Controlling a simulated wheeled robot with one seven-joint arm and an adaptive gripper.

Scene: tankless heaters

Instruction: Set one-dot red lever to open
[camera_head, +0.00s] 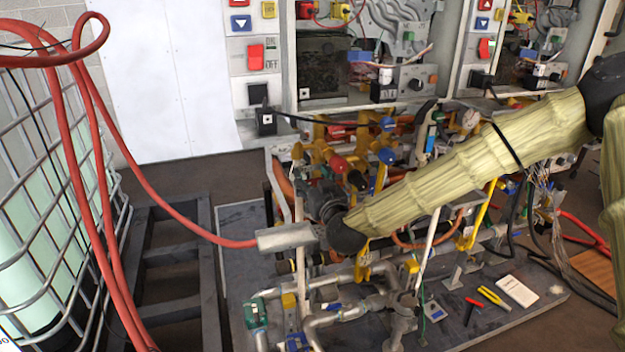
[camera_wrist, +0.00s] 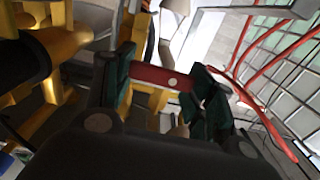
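I cannot tell whether either pad touches the lever. In the head view my gripper is a dark shape at the end of my yellow-sleeved arm, in front of the pipework. The one-dot lever cannot be made out there.
Yellow pipes (camera_head: 318,130) with red and blue knobs crowd close around my gripper. A red hose (camera_head: 150,185) runs from the left to a metal fitting (camera_head: 287,238) near my wrist. A caged tank (camera_head: 40,200) stands at left. Grey pipes (camera_head: 350,300) lie below.

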